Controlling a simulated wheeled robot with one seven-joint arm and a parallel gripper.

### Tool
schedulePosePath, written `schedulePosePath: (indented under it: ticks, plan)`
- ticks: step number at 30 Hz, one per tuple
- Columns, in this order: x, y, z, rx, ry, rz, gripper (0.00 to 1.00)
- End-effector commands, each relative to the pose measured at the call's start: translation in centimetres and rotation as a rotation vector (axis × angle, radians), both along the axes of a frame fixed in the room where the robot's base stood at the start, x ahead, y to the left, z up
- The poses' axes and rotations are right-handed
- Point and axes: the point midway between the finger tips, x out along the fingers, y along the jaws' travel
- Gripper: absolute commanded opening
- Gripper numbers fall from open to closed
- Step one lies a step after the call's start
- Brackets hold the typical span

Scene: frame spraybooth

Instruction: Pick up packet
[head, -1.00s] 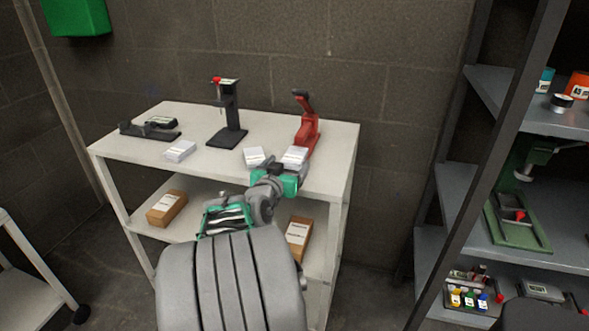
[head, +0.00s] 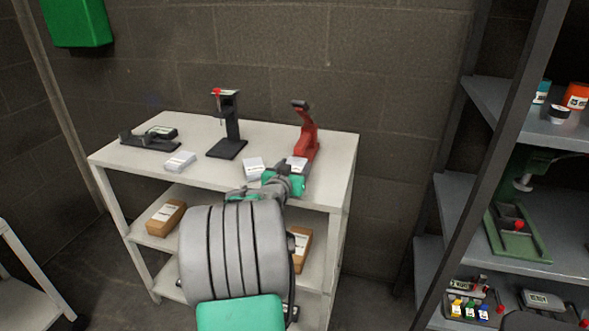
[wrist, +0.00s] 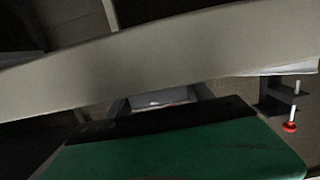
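Three small white packets lie on the white top of the shelf unit in the head view: a left packet (head: 180,161), a middle packet (head: 253,168) and a right packet (head: 297,163) in front of the red press. My gripper (head: 298,173) is low at the right packet and hides part of it. In the wrist view my gripper (wrist: 160,101) shows a green body and dark fingers set apart, with a pale patch between them. I cannot tell whether the fingers touch the packet.
The red press (head: 306,135) stands just behind the right packet. A black stand (head: 230,130) and a low black device (head: 150,138) stand further left on the shelf top (head: 205,178). Cardboard boxes (head: 166,217) lie on the lower shelf. A grey rack (head: 450,215) stands at the right.

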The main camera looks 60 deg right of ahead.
Motion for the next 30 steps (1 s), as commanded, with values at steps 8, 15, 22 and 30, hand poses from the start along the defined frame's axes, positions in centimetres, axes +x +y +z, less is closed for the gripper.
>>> schedulePosePath:
  ticks: [8,15,22,30]
  plan:
    - [0.0,0.0,0.0,0.000,0.000,0.000,0.36]
    - [0.0,0.0,0.0,0.000,0.000,0.000,0.16]
    - [0.0,0.0,0.1,-0.001,0.000,0.000,0.07]
    - [-0.2,1.5,0.7,-0.001,0.000,0.001,0.07]
